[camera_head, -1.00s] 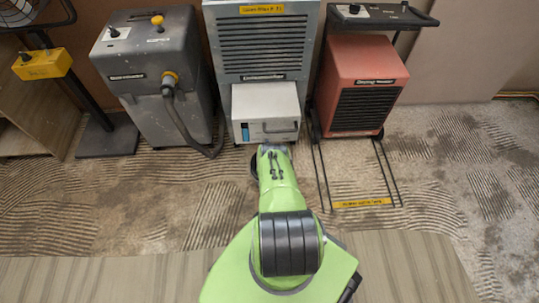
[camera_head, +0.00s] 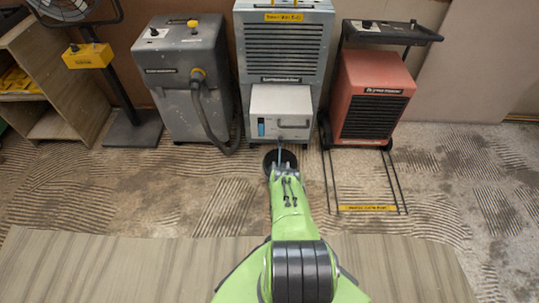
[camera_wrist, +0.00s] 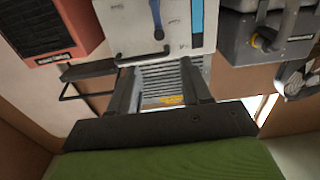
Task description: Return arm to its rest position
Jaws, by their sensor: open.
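My green arm (camera_head: 290,215) reaches forward from the bottom of the head view, towards the grey dehumidifier (camera_head: 284,45). My gripper (camera_wrist: 161,85) shows in the wrist view with its two dark fingers apart and nothing between them. In the head view its end is small and partly hidden by the arm, below the white front box of the dehumidifier (camera_head: 281,112). That box has a handle and a blue strip. It also shows at the top of the wrist view (camera_wrist: 170,25), beyond the fingers. I cannot tell the exact gap.
A grey machine with a hose (camera_head: 185,80) stands left, a red dehumidifier (camera_head: 372,95) right, its low frame reaching onto the carpet (camera_head: 470,185). A fan stand (camera_head: 132,128) and wooden shelf (camera_head: 75,85) are far left. A wood-look surface (camera_head: 120,265) lies in front.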

